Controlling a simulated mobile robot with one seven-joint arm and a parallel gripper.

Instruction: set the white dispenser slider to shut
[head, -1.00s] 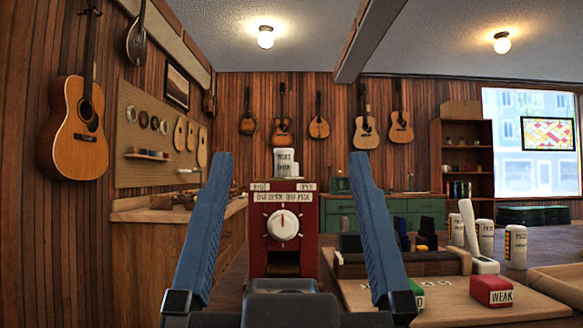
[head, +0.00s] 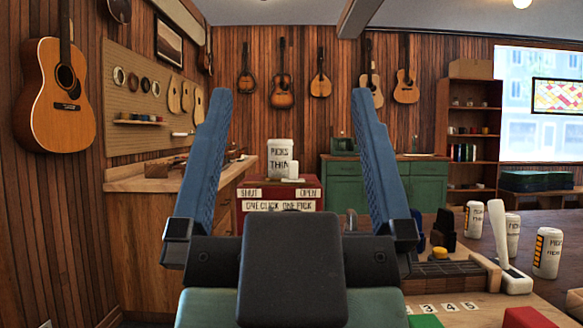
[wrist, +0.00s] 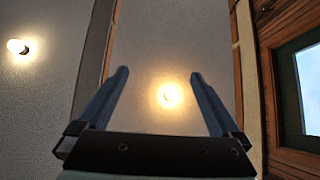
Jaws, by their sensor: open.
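The red dispenser (head: 308,183) stands ahead of me in the head view. Its upper edge carries a SHUT label (head: 249,194) on the left and an OPEN label (head: 306,194) on the right. A white tub marked PICKS THIN (head: 280,154) stands on its top. A small white knob (head: 293,170), which looks like the slider, stands up right of the middle, nearer OPEN. My gripper (head: 290,92) is open and empty, its blue fingers pointing up on either side of the dispenser in the picture. The gripper body hides the dispenser's lower front.
A wooden workbench (head: 150,182) runs along the left wall. On the right, a table holds several white pick tubs (head: 547,252), a white lever (head: 502,235), a wooden rack (head: 450,272) and a red block (head: 528,317). A green cabinet (head: 345,178) stands behind.

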